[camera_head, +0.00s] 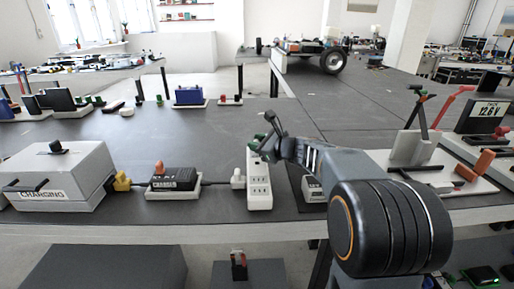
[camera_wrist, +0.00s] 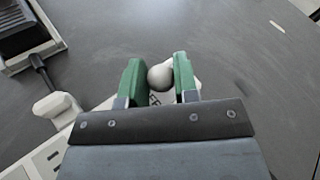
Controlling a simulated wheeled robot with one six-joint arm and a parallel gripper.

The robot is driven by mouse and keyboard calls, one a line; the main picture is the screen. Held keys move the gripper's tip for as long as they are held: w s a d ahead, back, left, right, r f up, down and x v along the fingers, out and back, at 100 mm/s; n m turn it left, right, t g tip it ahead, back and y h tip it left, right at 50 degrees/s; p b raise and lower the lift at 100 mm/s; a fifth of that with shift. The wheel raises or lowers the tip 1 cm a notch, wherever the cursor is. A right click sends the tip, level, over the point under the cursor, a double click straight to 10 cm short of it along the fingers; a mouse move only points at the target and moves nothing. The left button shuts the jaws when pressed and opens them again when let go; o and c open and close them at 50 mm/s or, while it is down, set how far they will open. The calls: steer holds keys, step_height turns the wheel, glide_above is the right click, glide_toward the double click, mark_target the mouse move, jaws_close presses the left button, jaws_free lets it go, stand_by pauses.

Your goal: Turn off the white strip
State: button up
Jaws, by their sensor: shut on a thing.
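The white strip (camera_head: 259,190) is a long white power strip with several sockets on the grey table, in front of my arm. Its near end also shows in the lower left of the wrist view (camera_wrist: 36,154). A round grey knob (camera_wrist: 160,76) sits at the strip's far end. My gripper (camera_head: 262,147) is over that far end. In the wrist view its green fingers (camera_wrist: 161,80) are shut on the knob, one on each side. The gripper body hides the middle of the strip. I cannot tell the switch position.
A white plug (camera_head: 238,179) is at the strip's left side, with a cable to a black charger (camera_head: 174,180). A yellow connector (camera_head: 122,181) and a grey charging box (camera_head: 62,176) stand farther left. The table beyond the strip is mostly clear.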

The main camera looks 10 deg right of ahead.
stand_by(0.3)
steer(key=o, duration=0.9)
steer(key=shift+o, duration=0.2)
steer(key=p+v, duration=0.2)
steer(key=v, duration=1.1)
steer(key=shift+s+d+p, duration=0.3)
